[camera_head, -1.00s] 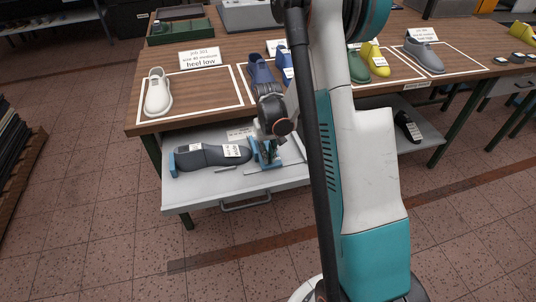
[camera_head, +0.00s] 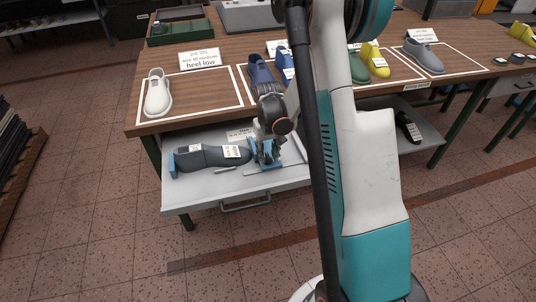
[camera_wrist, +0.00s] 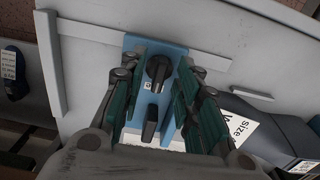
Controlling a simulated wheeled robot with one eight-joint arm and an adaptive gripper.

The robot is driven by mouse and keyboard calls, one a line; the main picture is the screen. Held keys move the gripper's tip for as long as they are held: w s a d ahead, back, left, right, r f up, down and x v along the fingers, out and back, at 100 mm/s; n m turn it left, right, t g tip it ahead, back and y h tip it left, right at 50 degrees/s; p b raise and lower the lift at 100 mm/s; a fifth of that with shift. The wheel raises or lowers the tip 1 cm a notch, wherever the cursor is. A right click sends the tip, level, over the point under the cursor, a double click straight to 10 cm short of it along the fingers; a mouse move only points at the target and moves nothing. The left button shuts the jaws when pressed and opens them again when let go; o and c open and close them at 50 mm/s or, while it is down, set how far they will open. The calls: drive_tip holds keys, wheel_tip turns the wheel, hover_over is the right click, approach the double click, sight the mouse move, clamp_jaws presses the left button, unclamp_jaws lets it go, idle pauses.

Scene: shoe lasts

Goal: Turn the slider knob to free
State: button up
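A blue fixture plate (camera_wrist: 176,54) stands at the end of a grey drawer, with two black knobs on its face. The upper knob (camera_wrist: 158,68) is round with a raised grip and a small white label below it. The lower knob (camera_wrist: 150,122) is narrow and upright. I cannot tell which one is the slider knob. My gripper (camera_wrist: 155,82) is open, its green-padded fingers apart on either side of the upper knob, with visible gaps. In the head view the blue fixture (camera_head: 262,150) is partly hidden by my gripper and arm.
A dark grey shoe last (camera_head: 205,156) with white labels lies in the pulled-out drawer (camera_head: 225,188), left of my gripper. A thin bar lies along the drawer. The wooden table (camera_head: 210,120) above carries several lasts, including a white one (camera_head: 158,94).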

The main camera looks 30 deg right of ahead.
sight(268, 156)
wheel_tip(268, 156, up, 12)
drive_tip(key=shift+f, duration=0.15)
idle(0.7)
